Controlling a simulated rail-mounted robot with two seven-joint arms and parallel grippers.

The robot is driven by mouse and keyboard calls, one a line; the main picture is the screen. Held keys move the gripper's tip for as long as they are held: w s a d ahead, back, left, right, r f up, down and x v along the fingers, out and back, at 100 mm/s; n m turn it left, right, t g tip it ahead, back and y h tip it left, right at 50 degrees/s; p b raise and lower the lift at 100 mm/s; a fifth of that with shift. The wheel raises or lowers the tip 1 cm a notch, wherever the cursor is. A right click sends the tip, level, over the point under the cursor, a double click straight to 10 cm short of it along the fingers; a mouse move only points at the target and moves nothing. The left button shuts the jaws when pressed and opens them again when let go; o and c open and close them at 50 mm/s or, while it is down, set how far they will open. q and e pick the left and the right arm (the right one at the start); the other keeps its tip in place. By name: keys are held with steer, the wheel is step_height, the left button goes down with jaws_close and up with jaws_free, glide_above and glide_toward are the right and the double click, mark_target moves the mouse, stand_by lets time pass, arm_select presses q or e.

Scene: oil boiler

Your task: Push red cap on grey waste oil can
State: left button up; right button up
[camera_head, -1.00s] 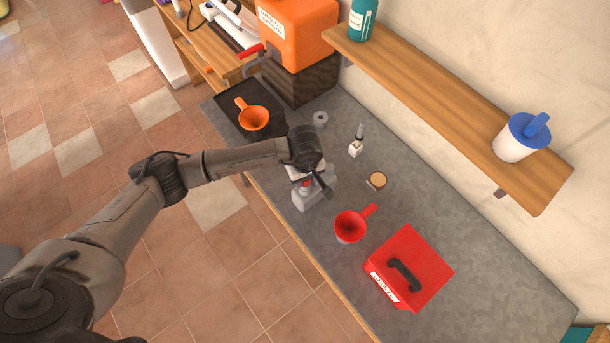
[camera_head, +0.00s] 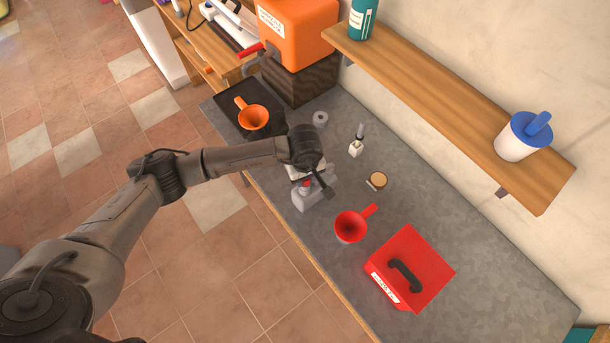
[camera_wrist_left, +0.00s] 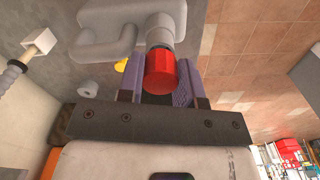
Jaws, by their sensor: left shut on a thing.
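The grey waste oil can (camera_head: 305,201) stands on the grey worktop, partly hidden under my left gripper (camera_head: 316,182). The can's body and handle also show in the left wrist view (camera_wrist_left: 98,38). The red cap (camera_head: 305,184) is at the top of the can. In the left wrist view the red cap (camera_wrist_left: 160,72) sits between the two fingers of my left gripper (camera_wrist_left: 158,80), in line with the can's neck. The gripper is shut on the cap. I cannot tell whether the cap is fully seated. My right gripper is not in view.
A red funnel (camera_head: 350,227) and a red box (camera_head: 412,270) with a black handle lie to the right. An orange funnel (camera_head: 253,118) stands at the left. A small white bottle (camera_head: 356,147) and a round tan-topped item (camera_head: 377,181) stand behind the can. A wooden shelf (camera_head: 440,98) runs above.

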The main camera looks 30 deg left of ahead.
arm_select(q)
steer(key=shift+b, duration=0.35)
stand_by(0.4)
stand_by(0.7)
steer(key=shift+f+b, duration=0.2)
steer(key=shift+b, duration=0.25)
stand_by(0.4)
steer(key=shift+b, duration=0.35)
stand_by(0.6)
steer(key=o, duration=1.5)
steer(key=shift+c, duration=0.2)
steer(key=shift+r, duration=0.15)
